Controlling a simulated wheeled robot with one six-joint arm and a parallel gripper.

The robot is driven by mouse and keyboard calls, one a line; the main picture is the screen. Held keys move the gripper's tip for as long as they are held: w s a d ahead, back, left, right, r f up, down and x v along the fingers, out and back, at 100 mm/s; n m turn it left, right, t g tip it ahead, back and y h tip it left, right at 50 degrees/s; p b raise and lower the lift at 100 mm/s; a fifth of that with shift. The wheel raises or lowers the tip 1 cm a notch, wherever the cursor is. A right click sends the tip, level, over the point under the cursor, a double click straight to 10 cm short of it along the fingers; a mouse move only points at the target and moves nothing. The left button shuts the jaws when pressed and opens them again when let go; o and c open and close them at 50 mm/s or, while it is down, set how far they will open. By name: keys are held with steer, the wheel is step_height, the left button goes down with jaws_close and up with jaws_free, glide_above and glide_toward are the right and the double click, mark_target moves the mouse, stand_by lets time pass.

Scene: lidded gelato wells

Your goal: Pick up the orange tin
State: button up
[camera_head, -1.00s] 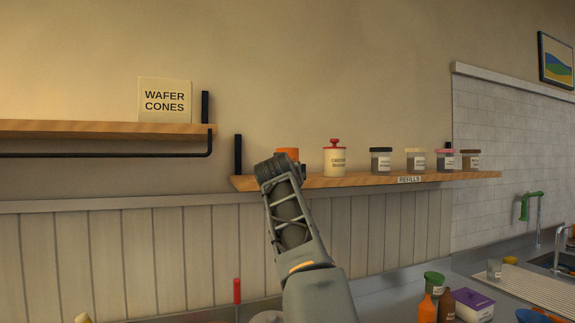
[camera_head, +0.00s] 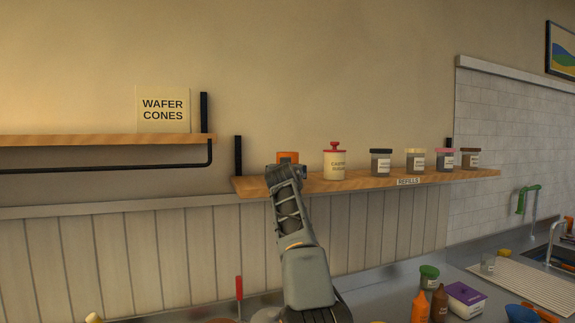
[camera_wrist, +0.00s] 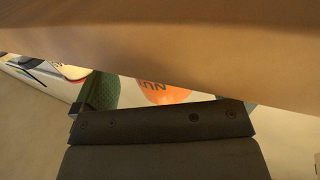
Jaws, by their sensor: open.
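The orange tin (camera_head: 287,157) stands at the left end of the wall shelf (camera_head: 345,182). Only its upper part shows in the head view, because my arm's end covers the rest. My gripper (camera_head: 287,170) is in front of the tin in the head view, its fingers hardly visible; it is open and no object shows in its hold. In the wrist view, a dark part of my gripper (camera_wrist: 160,122) crosses the lower middle. An orange rounded surface with dark letters (camera_wrist: 165,93) shows just beyond it; I cannot tell whether this is the tin.
A cream canister with a red lid (camera_head: 334,163) stands just right of the tin. Several labelled jars (camera_head: 381,163) follow along the shelf. A black bracket (camera_head: 238,155) rises at the shelf's left end. Bottles and a purple-lidded tub (camera_head: 465,297) stand on the counter below.

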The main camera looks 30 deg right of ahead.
steer(key=shift+r+p+x, duration=0.25)
steer(key=shift+p+x, duration=0.45)
steer(key=shift+x, duration=0.35)
steer(key=shift+w+d+f, duration=0.2)
steer(key=shift+w, duration=0.05)
steer(key=c, duration=0.9)
steer(key=shift+r, duration=0.2)
